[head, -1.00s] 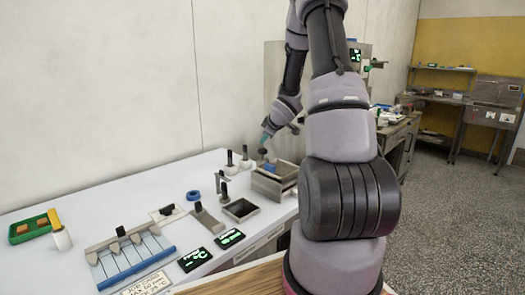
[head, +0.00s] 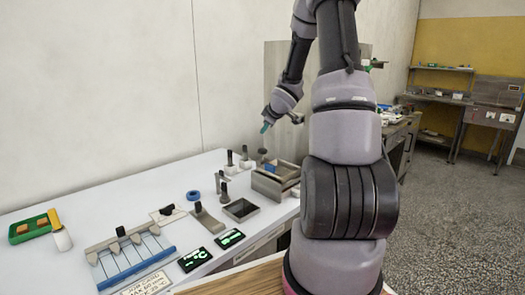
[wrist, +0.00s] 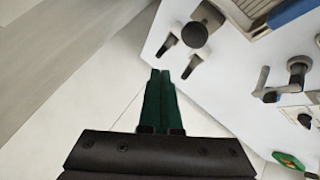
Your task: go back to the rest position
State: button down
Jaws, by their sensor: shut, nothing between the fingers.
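My gripper (head: 265,127) is raised above the back of the white table (head: 110,203), clear of everything on it. In the wrist view its green fingers (wrist: 158,100) lie side by side, shut, with nothing between them. Below it stand black-handled tools in white holders (head: 230,160) and a metal box (head: 272,184). The wrist view also shows a round dark knob (wrist: 194,34) beside two black handles.
A green tray (head: 33,228), a blue ring (head: 193,196), a blue-edged rack (head: 138,270), a square metal pan (head: 241,209) and two dark displays (head: 229,239) occupy the table. The wall is behind. Air around my gripper is free.

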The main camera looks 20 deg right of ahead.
jog(key=shift+r, duration=0.4)
jog(key=s+a+r+m+h, duration=0.1)
jog(key=s+a+r+m, duration=0.15)
jog(key=s+r, duration=0.25)
jog(key=s+a+r+m+g+h, duration=0.1)
jog(key=s+r+m, duration=0.25)
jog(key=r, duration=0.25)
jog(key=s+a+r+m+h, duration=0.1)
jog(key=s+a+r+m, duration=0.1)
jog(key=s+r, duration=0.35)
jog(key=s+a+r+m+y, duration=0.1)
jog(key=s+a+m, duration=0.1)
jog(key=s+a, duration=0.2)
jog(key=s+a+r+m+y, duration=0.1)
jog(key=s+a, duration=0.3)
jog(key=s, duration=0.6)
jog(key=s+a+r+m+g+y, duration=0.1)
jog(key=s+a+m+y, duration=0.1)
jog(key=s+a, duration=0.3)
jog(key=s, duration=0.2)
jog(key=shift+s+r+m+y, duration=0.15)
jog(key=shift+s+m+y, duration=0.15)
jog(key=shift+s+y, duration=0.1)
